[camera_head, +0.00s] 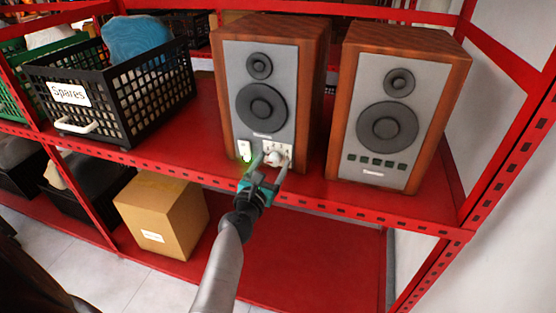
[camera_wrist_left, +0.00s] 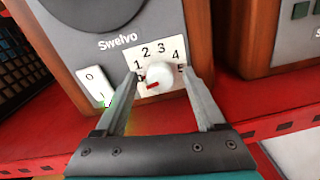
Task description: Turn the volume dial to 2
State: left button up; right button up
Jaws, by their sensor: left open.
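The volume dial (camera_wrist_left: 158,75) is a white round knob on a white plate numbered 1 to 5 in an arc; another mark at its left is partly hidden by a finger. Its red pointer aims down-left, below the 1. In the head view the dial (camera_head: 273,158) sits low on the front of the left wooden speaker (camera_head: 228,85). My left gripper (camera_wrist_left: 160,74) is open, with one finger on each side of the dial; I cannot tell whether they touch it. It also shows in the head view (camera_head: 272,163). My right gripper is not in view.
A white rocker switch (camera_wrist_left: 95,87) with a green glow is left of the dial, close to my left finger. A second speaker (camera_head: 402,105) stands to the right on the red shelf (camera_head: 330,192). A black crate (camera_head: 110,95) is at the left, and a cardboard box (camera_head: 160,215) below.

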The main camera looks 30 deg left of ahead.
pick_arm(q)
jog(key=shift+s, duration=0.1)
grip_shut()
dwell(0.5)
